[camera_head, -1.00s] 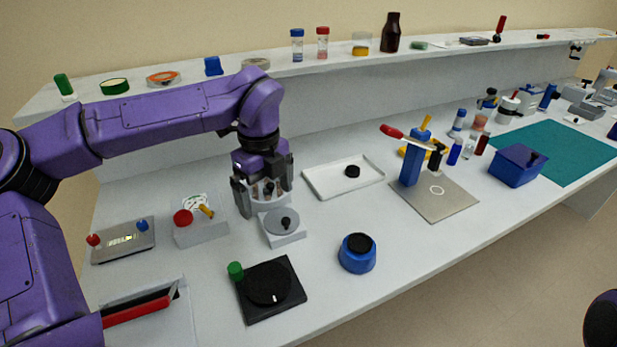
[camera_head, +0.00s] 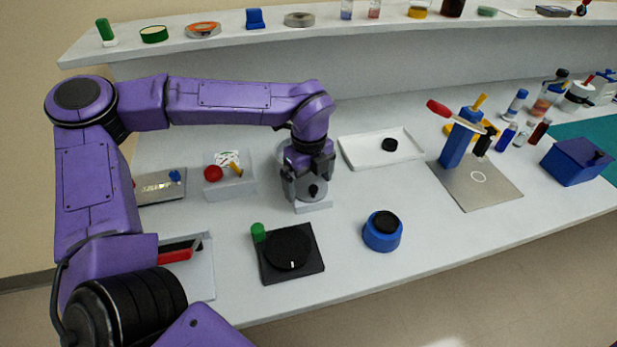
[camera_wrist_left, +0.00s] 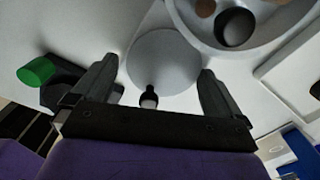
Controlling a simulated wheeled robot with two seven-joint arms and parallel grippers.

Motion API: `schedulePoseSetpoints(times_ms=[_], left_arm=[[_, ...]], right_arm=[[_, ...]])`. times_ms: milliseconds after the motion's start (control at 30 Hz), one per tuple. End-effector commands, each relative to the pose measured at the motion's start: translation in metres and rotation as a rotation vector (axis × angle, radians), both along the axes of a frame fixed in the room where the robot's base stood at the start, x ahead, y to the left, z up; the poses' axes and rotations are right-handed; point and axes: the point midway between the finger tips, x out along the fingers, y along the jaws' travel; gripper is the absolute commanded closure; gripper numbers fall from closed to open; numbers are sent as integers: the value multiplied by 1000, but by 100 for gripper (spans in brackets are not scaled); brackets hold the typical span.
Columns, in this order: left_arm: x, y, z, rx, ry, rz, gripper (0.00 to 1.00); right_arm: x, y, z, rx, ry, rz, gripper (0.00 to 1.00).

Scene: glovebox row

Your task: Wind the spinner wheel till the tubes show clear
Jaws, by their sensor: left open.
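The spinner is a small pale-grey device whose base (camera_head: 313,206) shows under my left gripper. In the left wrist view its round grey wheel (camera_wrist_left: 165,58) carries a small black crank knob (camera_wrist_left: 149,97). Beside the wheel, a round pale bowl (camera_wrist_left: 190,35) holds a dark round piece (camera_wrist_left: 235,27) and a brownish one at the picture's edge. I cannot tell how the tubes' contents look. My left gripper (camera_head: 308,180) is open above the wheel, pointing down; its fingers (camera_wrist_left: 158,72) stand apart on either side of the knob. My right gripper is out of view.
A black plate with a dial (camera_head: 290,250) and green knob stands in front; a blue round pot (camera_head: 382,232) is front right. A box with a red button (camera_head: 230,182) is to the left. A white tray (camera_head: 365,160) lies behind right. Bare bench lies between them.

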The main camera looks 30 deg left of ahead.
Motion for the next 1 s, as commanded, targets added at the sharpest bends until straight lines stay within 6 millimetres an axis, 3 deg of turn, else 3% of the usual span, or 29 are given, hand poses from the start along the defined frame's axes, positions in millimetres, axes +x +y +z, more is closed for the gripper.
schedulePoseSetpoints(times_ms=[133, 167, 267, 667, 1000], left_arm=[[0, 0, 0, 0, -1, 2, 0], [0, 0, 0, 0, -1, 2, 6], [0, 0, 1, -1, -2, 2, 39], [1, 0, 4, -1, -5, -49, 39], [2, 0, 8, 1, -7, -295, 39]], right_arm=[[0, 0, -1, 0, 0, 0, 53], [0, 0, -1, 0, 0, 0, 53], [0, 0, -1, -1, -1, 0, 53], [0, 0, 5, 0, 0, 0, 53], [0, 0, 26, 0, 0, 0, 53]])
